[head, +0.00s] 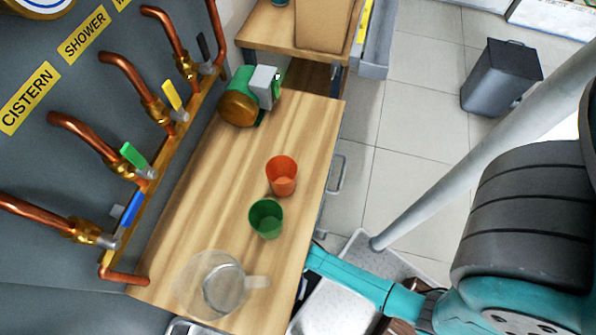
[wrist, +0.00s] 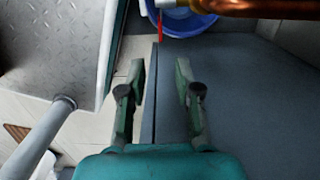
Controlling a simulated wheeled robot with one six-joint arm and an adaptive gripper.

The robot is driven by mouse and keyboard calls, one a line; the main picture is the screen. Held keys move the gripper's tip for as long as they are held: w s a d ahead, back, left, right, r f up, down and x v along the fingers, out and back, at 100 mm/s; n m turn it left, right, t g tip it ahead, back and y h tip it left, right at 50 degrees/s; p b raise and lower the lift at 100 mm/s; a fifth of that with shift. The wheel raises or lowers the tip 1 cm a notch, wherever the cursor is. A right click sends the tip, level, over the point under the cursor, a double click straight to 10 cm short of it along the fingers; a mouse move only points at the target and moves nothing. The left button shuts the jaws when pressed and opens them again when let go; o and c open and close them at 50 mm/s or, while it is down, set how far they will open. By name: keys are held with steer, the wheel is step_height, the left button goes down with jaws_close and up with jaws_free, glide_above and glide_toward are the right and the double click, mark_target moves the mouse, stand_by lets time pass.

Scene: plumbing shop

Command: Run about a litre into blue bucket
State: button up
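The blue bucket (wrist: 182,24) shows at the top of the wrist view, partly cut off by the frame edge. A copper pipe (wrist: 265,9) crosses the top right, above the bucket. A thin red piece (wrist: 159,25), perhaps a valve lever, hangs in front of the bucket's left side. My gripper (wrist: 160,72) is open and empty, its two fingers pointing towards the bucket and apart from it. No water is visible. In the head view the bucket and my gripper are not seen; my arm passes out of sight beside the bench.
The head view shows a wooden bench (head: 190,190) with a clear jug (head: 222,290), a green cup (head: 266,219) and an orange cup (head: 281,176). Copper pipes with coloured valve levers line the grey panel (head: 60,165). A grey bin (head: 500,78) stands on the tiled floor.

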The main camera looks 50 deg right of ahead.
stand_by(0.3)
steer(key=a+f, duration=0.1)
steer(key=s+a+f+h, duration=0.1)
steer(key=shift+a+f, duration=0.1)
steer(key=shift+f, duration=0.2)
steer(key=shift+w+f, duration=0.1)
steer(key=shift+f, duration=5.1)
jaws_close()
